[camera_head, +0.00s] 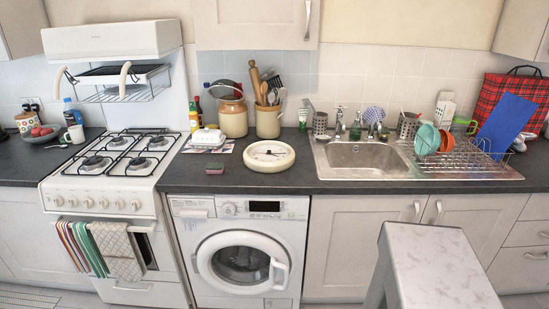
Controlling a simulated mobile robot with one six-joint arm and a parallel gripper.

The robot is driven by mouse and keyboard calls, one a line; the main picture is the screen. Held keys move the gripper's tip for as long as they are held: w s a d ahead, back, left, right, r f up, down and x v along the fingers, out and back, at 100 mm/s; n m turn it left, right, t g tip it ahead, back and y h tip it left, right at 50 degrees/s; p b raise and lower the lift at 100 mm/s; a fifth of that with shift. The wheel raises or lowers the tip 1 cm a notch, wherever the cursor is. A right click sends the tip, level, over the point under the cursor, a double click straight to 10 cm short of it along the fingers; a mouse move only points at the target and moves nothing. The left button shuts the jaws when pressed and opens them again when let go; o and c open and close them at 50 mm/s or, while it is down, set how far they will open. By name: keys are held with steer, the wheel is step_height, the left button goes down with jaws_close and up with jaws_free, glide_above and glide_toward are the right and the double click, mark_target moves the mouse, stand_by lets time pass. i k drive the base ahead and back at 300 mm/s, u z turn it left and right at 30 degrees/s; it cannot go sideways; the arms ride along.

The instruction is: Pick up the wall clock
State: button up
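The wall clock (268,155) is round, with a cream rim and a white face. It lies flat, face up, on the dark countertop (340,186) above the washing machine, near the counter's front edge. It shows whole in the head view, and nothing covers it. My gripper is not in view, so its distance from the clock and whether it is open cannot be seen.
The sink (360,160) is to the right, the gas stove (115,160) to the left. A marble-patterned top (440,268) stands at the front right.

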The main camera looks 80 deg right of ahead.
mark_target(283, 157)
steer(key=k, duration=1.5)
steer(key=z, duration=0.45)
steer(key=i, duration=0.75)
steer(key=u, duration=0.05)
